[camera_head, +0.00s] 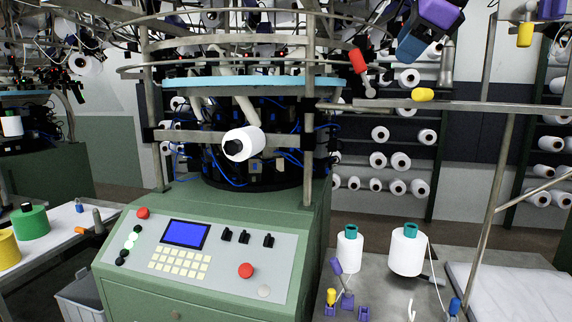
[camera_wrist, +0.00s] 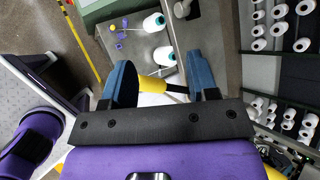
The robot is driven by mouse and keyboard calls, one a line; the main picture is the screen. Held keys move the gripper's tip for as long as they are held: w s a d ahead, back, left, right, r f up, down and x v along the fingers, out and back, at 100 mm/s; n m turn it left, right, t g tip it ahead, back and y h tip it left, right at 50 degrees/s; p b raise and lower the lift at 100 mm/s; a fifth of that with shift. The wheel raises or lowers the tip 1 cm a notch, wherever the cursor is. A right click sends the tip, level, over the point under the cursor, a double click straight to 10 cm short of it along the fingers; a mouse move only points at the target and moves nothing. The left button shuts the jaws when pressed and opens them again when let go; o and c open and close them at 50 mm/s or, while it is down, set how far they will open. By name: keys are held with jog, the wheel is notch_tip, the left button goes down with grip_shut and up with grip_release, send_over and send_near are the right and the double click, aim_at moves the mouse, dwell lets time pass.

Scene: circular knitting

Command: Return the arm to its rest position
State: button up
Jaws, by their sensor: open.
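My gripper (camera_wrist: 160,78) shows in the wrist view with its two blue fingers spread apart and no object clasped between them. It is high above the grey table (camera_wrist: 190,55), and a yellow part shows behind the gap between the fingers.
Two white cones with teal tops, one on the left (camera_head: 350,248) and one on the right (camera_head: 407,250), stand on the table. Small purple and yellow parts stand beside them. Metal rails (camera_head: 455,106) cross at the upper right. Shelves of white cones line the back.

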jog(key=s+d+f+n+g+h, duration=0.1)
jog(key=s+d+f+n, duration=0.2)
jog(key=s+f+n, duration=0.7)
jog(key=s+d+f+n+g+h, duration=0.1)
jog(key=s+d+f+n, duration=0.3)
jog(key=s+f+n, duration=0.7)
jog(key=s+f+h, duration=0.1)
jog(key=s+f, duration=0.3)
jog(key=f, duration=0.2)
jog(key=shift+s+d+g+h, duration=0.15)
jog(key=shift+s+g+h, duration=0.15)
jog(key=shift+g, duration=0.1)
